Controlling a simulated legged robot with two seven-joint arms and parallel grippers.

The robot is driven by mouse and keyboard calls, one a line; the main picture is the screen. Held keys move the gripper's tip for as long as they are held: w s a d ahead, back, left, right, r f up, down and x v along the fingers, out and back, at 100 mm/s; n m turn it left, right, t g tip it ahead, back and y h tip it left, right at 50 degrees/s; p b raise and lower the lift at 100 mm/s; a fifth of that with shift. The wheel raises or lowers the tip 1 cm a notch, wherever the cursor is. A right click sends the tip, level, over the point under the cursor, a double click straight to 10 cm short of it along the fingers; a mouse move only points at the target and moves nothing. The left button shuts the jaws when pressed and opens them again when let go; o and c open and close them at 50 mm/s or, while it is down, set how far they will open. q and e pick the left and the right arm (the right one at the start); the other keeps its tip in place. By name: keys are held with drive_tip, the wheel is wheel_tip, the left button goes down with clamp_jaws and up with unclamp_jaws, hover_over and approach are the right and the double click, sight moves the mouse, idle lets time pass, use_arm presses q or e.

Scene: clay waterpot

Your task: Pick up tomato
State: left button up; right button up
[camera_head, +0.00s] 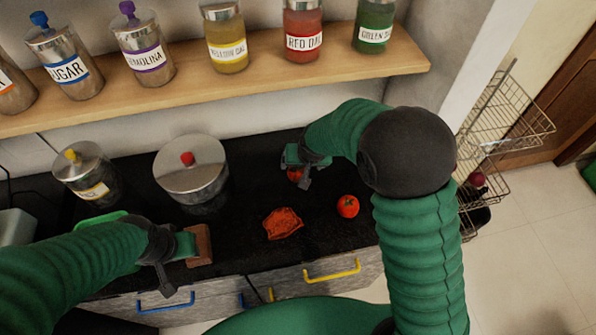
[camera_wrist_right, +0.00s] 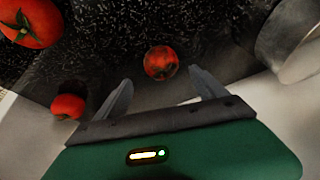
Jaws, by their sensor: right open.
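A red tomato (camera_wrist_right: 161,62) lies on the black counter between and just beyond my right gripper's open fingers (camera_wrist_right: 160,76) in the wrist view. In the head view this tomato (camera_head: 294,174) is partly hidden by my right gripper (camera_head: 304,172). A second tomato (camera_head: 347,206) lies to the right of the gripper, near my forearm. In the wrist view two more red tomato shapes show at the left, one large (camera_wrist_right: 30,22) and one smaller (camera_wrist_right: 67,106). My left gripper (camera_head: 192,246) is at the counter's front left, beside a brown block; its fingers are not clear.
A lidded metal pot (camera_head: 190,170) and a labelled jar (camera_head: 88,173) stand at the counter's left. A crumpled orange-red item (camera_head: 283,223) lies mid-counter. A wooden shelf (camera_head: 190,83) with jars runs above the back. A wire rack (camera_head: 500,125) stands right.

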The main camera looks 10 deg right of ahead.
sight(299, 171)
drive_tip(key=x, duration=0.3)
drive_tip(key=s+x, duration=0.1)
drive_tip(key=x, duration=0.1)
drive_tip(key=shift+a+f, duration=0.3)
drive_tip(key=shift+a, duration=0.1)
drive_tip(key=shift+w+f, duration=0.15)
drive_tip(key=shift+w, duration=0.05)
drive_tip(key=shift+s, duration=0.2)
drive_tip(key=shift+c, duration=1.4)
drive_tip(key=c, duration=1.2)
